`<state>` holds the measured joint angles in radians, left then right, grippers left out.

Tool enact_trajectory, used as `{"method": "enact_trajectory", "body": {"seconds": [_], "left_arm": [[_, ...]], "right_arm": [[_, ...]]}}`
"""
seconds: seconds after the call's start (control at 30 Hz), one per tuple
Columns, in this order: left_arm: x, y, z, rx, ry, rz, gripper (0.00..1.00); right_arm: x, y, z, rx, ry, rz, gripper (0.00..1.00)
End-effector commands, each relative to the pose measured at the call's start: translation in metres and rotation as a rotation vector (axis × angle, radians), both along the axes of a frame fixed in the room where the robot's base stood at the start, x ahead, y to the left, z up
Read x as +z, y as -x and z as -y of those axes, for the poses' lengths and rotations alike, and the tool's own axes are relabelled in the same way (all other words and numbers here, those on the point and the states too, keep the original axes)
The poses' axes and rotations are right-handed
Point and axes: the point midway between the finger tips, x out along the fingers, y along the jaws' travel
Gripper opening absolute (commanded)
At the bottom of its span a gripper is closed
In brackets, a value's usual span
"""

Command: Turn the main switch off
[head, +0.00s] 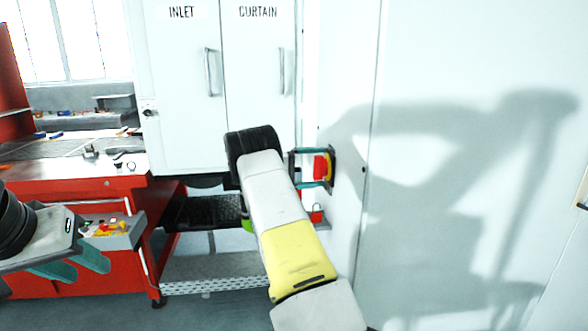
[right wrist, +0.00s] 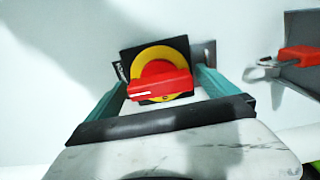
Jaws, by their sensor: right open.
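The main switch has a red handle on a yellow disc and a black plate, mounted on the white wall panel. It shows in the head view (head: 320,167) and large in the right wrist view (right wrist: 160,87). In the wrist view the handle lies nearly level, slightly tilted. My right gripper (head: 314,168) is open in front of the switch, its teal fingers on either side of the handle, apparently not gripping it. In the right wrist view the fingers (right wrist: 160,92) flank the plate. My left gripper (head: 82,268) is open and empty at the lower left.
A red padlock-like item (right wrist: 299,56) sits on a grey bracket (right wrist: 302,76) beside the switch. White cabinet doors (head: 257,90) stand left of it. A red workbench (head: 60,200) with a small bin of parts (head: 105,228) is at the left.

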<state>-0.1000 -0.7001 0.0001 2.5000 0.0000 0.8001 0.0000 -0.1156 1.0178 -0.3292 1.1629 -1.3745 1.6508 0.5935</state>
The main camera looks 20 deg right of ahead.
Motion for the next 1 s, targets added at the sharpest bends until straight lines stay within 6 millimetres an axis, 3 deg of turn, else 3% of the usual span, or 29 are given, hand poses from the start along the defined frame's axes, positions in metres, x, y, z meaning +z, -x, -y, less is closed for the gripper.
{"method": "enact_trajectory", "body": {"seconds": [0.23,0.5,0.57,1.0], "left_arm": [[0.0000,0.0000,0.0000,0.000,0.000,0.000,0.36],[0.0000,0.0000,0.0000,0.000,0.000,0.000,0.36],[0.0000,0.0000,0.0000,0.000,0.000,0.000,0.36],[0.0000,0.0000,0.0000,0.000,0.000,0.000,0.36]], "right_arm": [[-0.0002,0.0001,0.0008,0.001,0.000,0.000,0.98],[-0.0003,0.0002,0.0007,0.000,0.000,-0.001,0.45],[-0.0003,0.0001,0.0006,0.000,0.000,-0.001,0.36],[-0.0002,-0.0001,0.0002,0.001,-0.026,-0.111,0.36]]}}
